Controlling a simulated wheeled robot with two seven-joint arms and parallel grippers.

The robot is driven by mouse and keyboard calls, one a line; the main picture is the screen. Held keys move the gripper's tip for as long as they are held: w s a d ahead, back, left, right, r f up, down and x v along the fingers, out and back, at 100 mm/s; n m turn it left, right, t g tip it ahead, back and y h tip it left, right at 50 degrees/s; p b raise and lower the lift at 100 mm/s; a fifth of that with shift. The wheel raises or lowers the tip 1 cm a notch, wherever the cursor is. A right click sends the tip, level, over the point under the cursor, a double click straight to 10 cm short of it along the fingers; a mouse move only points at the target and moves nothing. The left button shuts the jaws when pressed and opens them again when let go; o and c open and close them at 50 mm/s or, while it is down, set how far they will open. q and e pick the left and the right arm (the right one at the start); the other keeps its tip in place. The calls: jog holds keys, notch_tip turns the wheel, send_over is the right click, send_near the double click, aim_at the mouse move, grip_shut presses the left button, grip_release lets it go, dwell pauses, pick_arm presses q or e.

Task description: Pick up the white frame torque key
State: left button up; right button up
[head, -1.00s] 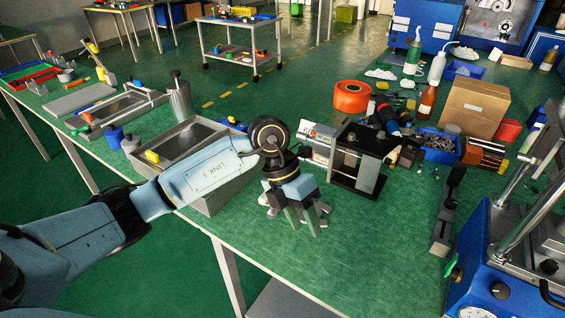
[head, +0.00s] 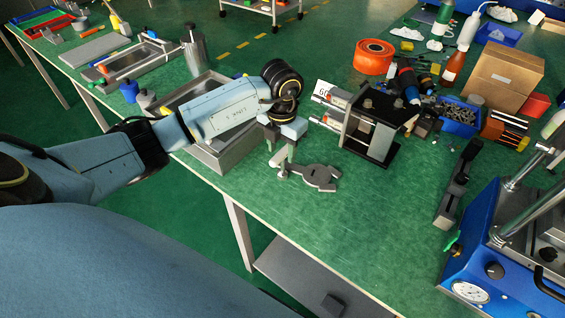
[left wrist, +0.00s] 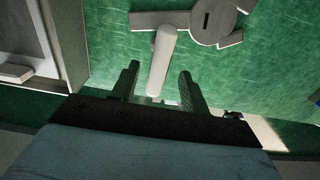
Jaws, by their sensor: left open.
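A flat grey tool (head: 318,177) with a round hub and short arms lies on the green bench top. The fingers stand either side of the bar with gaps. My right gripper is not seen.
A metal tray (head: 214,150) stands left of the gripper. A black-and-silver fixture (head: 372,130) stands behind the tool. The bench top in front of the tool is clear.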

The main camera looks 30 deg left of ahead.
aim_at(283, 164)
pick_arm(q)
jog(key=f, duration=0.4)
jog(key=shift+w+a+f, duration=0.15)
jog(key=shift+w+f, duration=0.1)
jog(key=shift+w, duration=0.05)
jog(key=shift+c, duration=0.3)
grip_shut()
